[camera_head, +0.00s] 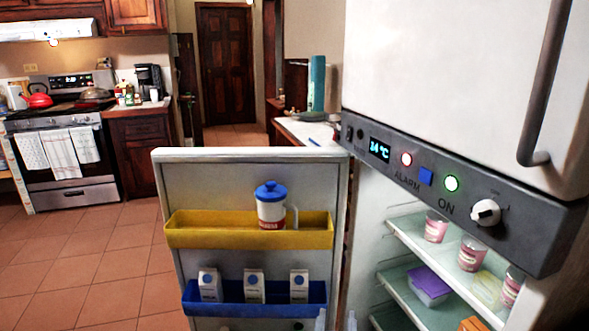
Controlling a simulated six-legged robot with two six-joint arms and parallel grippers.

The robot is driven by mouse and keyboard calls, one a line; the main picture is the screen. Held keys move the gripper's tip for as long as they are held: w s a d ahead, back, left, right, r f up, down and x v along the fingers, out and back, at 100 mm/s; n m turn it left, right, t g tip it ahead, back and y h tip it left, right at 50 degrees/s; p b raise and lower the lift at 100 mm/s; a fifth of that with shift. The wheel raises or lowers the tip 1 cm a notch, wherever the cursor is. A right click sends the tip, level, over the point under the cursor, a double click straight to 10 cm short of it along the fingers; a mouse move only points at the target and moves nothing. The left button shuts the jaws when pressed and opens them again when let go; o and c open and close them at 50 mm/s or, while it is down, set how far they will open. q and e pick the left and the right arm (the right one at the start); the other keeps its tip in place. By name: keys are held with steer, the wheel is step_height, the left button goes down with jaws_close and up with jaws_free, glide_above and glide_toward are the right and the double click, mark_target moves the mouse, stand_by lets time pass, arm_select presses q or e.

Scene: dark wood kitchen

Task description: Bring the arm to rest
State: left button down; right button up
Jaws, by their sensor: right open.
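Only the two pale fingertips of my right gripper (336,322) show, at the bottom edge of the head view. They stand apart, and nothing is seen between them. They appear in front of the lower right part of the open fridge door (340,200), near the fridge opening. Whether they touch anything cannot be told. The rest of the right arm is out of the picture. My left gripper is not in view.
The door's yellow bin (190,238) holds a blue-lidded jug (270,207); its blue bin (228,299) holds cartons. Fridge shelves (425,243) at right hold cups and a purple-lidded box (430,284). The upper door (440,80) is shut. Tiled floor (95,260) at left is clear.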

steer(key=s+d+f+g+p, duration=0.4)
steer(key=d+f+g+p, duration=0.3)
steer(key=d+f+p, duration=0.6)
steer(key=s+a+f+g+y, duration=0.3)
steer(key=s+a+f+g, duration=0.1)
steer(key=s, duration=0.5)
steer(key=s+a+f+g+y, duration=0.4)
steer(key=s+f, duration=0.1)
steer(key=s, duration=0.4)
steer(key=shift+a+m+g, duration=0.25)
steer(key=shift+m+g, duration=0.05)
steer(key=shift+g, duration=0.1)
steer(key=shift+w+a, duration=0.1)
